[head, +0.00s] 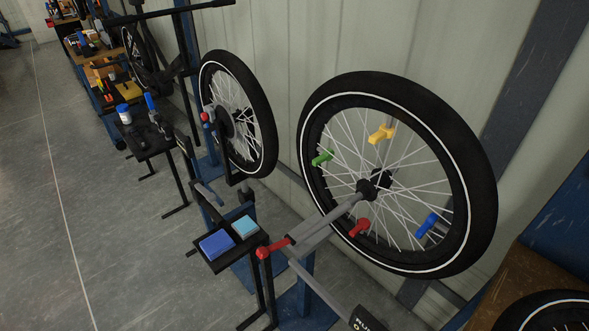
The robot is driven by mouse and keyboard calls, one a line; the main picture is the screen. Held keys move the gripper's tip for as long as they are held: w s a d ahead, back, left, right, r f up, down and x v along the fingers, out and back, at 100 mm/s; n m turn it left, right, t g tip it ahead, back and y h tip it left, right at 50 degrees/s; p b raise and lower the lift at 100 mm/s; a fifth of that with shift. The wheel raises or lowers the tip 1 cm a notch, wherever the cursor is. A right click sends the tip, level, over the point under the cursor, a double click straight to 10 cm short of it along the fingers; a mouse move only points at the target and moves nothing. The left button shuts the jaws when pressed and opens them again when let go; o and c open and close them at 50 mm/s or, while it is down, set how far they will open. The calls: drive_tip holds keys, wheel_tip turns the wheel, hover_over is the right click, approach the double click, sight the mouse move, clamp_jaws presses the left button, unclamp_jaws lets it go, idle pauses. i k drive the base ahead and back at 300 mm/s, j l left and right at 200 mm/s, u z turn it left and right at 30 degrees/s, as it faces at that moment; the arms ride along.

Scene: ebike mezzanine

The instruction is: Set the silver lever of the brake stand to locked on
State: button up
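The stand with the large front wheel (475,120) is at centre right. A grey arm (325,220) runs from the stand to the wheel's hub. A red knob with a red handle (272,249) sits at the arm's near end. A thin silver-grey bar (318,286) slants down to the right below it, towards a dark plate (368,320) with partly cut-off white lettering. I cannot tell for sure which part is the silver lever, or its setting. My gripper is not in view.
A small black tray (218,265) holds blue and cyan blocks. A second wheel (262,115) stands behind. Open floor (120,250) lies left.

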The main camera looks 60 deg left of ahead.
sight(210, 197)
drive_tip(key=u, duration=2.75)
drive_tip(key=i+j, duration=0.1)
drive_tip(key=i, duration=0.35)
drive_tip(key=i+j, duration=0.1)
drive_tip(key=i, duration=0.35)
drive_tip(key=l, duration=0.15)
